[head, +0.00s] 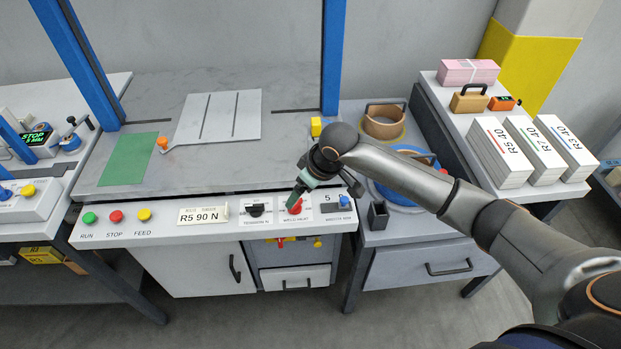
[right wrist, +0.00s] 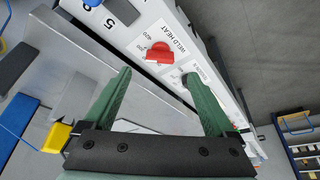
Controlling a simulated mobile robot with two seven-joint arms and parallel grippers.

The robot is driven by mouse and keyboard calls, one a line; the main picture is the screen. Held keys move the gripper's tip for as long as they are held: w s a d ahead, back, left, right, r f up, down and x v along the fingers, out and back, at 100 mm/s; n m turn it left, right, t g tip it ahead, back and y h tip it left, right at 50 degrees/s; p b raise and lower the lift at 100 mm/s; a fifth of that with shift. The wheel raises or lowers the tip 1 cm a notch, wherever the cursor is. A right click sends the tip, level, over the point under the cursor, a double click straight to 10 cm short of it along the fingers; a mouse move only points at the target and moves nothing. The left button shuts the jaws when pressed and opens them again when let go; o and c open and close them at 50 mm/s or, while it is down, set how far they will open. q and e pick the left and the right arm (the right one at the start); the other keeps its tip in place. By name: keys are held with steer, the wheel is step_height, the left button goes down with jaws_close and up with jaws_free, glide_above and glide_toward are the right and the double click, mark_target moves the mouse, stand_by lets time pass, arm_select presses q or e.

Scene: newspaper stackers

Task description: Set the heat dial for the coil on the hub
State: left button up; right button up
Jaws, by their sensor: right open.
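The red heat dial (head: 295,207), labelled WELD HEAT, is on the sloped front panel (head: 160,238) of the bench. My right gripper (head: 297,197) is over it and partly hides it. In the right wrist view the red dial (right wrist: 160,53) shows just beyond and between the green fingertips (right wrist: 156,75), which are open with nothing between them. The exact dial setting is too small to read. My left gripper is not in view.
A black tension knob (head: 255,210) is left of the heat dial, and a batch counter (head: 335,201) reading 5 is right of it. A card (head: 203,214) reads R5 90 N. Blue posts (head: 332,60) rise from the bench. Paper stacks (head: 503,155) stand at right.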

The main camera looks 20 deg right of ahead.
steer(key=v, duration=0.6)
stand_by(0.3)
